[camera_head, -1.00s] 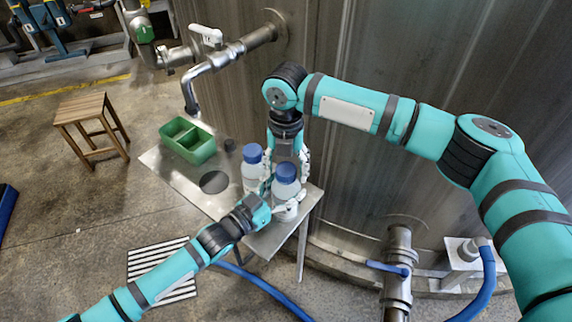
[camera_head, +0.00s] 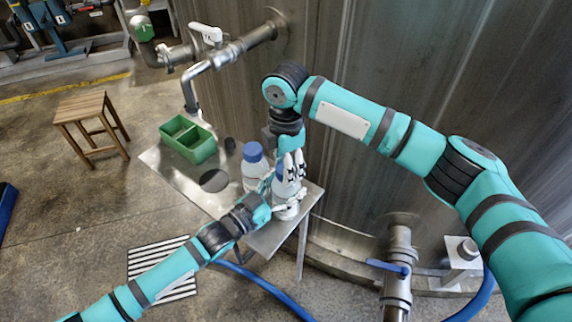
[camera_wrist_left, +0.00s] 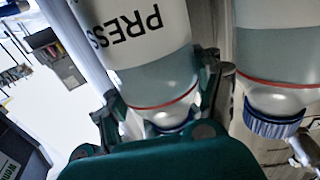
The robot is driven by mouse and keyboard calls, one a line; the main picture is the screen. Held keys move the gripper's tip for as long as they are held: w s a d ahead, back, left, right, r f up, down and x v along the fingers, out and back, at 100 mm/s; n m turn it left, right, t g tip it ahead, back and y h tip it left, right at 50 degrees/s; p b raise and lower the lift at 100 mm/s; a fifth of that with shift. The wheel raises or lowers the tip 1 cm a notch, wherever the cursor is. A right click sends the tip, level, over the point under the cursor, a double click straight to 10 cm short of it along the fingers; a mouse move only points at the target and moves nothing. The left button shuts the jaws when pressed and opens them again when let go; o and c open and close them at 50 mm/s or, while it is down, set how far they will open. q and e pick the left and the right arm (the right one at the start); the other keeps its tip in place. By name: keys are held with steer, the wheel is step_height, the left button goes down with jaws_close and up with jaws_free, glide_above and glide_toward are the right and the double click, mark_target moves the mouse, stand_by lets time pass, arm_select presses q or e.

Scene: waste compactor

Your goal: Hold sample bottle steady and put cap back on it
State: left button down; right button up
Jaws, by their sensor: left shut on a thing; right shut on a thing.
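The sample bottle (camera_head: 283,187) stands upright near the right end of the steel table. My left gripper (camera_head: 279,197) is shut around it from the front left. The left wrist view shows its lettered label and neck (camera_wrist_left: 150,60) upside down, with the left gripper's fingers (camera_wrist_left: 165,98) on both sides of it. My right gripper (camera_head: 294,170) points down at the bottle's top and is shut on the blue cap (camera_head: 280,172), which it mostly hides. I cannot tell whether the cap is seated on the bottle.
A second bottle (camera_head: 254,171) with a blue cap stands just left; it also shows in the left wrist view (camera_wrist_left: 275,60). A green divided tray (camera_head: 188,140) sits at the back left of the table (camera_head: 190,185). A steel tap (camera_head: 190,95) hangs behind it. A metal wall (camera_head: 350,60) rises behind.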

steer(key=m, duration=0.7)
steer(key=shift+s+f, duration=0.1)
steer(key=m, duration=1.2)
steer(key=shift+a, duration=0.1)
steer(key=m, duration=0.5)
steer(key=shift+m, duration=0.4)
steer(key=o, duration=1.4)
step_height(320, 180, up, 12)
steer(key=shift+r, duration=0.1)
arm_select(q)
steer(key=shift+c, duration=0.4)
jaws_free()
